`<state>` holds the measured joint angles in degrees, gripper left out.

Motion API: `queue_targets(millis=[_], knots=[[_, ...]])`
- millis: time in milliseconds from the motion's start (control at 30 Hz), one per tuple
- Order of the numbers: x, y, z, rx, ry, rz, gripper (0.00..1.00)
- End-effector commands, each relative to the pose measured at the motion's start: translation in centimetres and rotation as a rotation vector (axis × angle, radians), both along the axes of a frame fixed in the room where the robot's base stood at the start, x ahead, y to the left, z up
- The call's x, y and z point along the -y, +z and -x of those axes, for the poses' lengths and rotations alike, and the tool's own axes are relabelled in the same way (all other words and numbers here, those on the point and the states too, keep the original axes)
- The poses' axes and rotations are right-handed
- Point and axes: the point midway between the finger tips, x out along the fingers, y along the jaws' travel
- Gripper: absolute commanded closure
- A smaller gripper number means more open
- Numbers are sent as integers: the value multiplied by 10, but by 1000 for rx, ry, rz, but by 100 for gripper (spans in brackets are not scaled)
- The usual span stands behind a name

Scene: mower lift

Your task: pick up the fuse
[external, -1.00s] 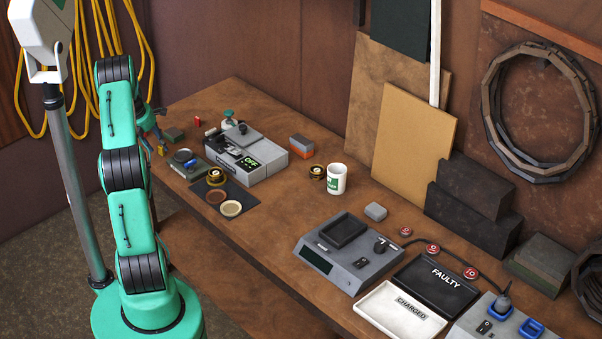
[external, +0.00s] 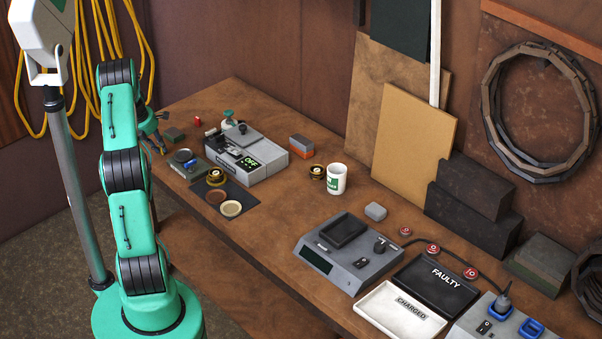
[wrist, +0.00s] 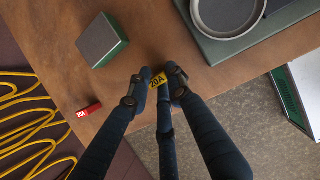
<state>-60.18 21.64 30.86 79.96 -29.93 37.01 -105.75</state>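A small yellow fuse marked 20A (wrist: 157,82) sits between the fingertips of my gripper (wrist: 158,79) in the wrist view. The dark blue fingers come in close on both sides of it, and my gripper looks shut on it. A second fuse, red and marked 10A (wrist: 89,110), lies on the bench at the left of the wrist view. There my gripper (external: 158,143) is at the bench's left end, and the yellow fuse is too small to make out clearly.
A grey-green block (wrist: 102,41) lies close by on the bench (external: 270,220). A green device with a round grey dish (wrist: 228,15) is at the upper right of the wrist view. Yellow cable (wrist: 30,130) hangs beyond the bench edge. A grey tester (external: 246,153) stands farther right.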

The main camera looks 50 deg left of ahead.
Motion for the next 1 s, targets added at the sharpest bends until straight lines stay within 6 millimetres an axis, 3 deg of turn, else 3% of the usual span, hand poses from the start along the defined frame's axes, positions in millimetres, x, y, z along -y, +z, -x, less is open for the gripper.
queue_targets(millis=[467, 567, 767, 933, 1000], knots=[[0, 0, 0, 0, 0, 0, 93], [0, 2, 0, 0, 0, 0, 100], [0, 15, 0, 0, 0, -1, 100], [0, 39, 0, 2, 0, -1, 100], [7, 39, 6, 0, 1, 1, 100]])
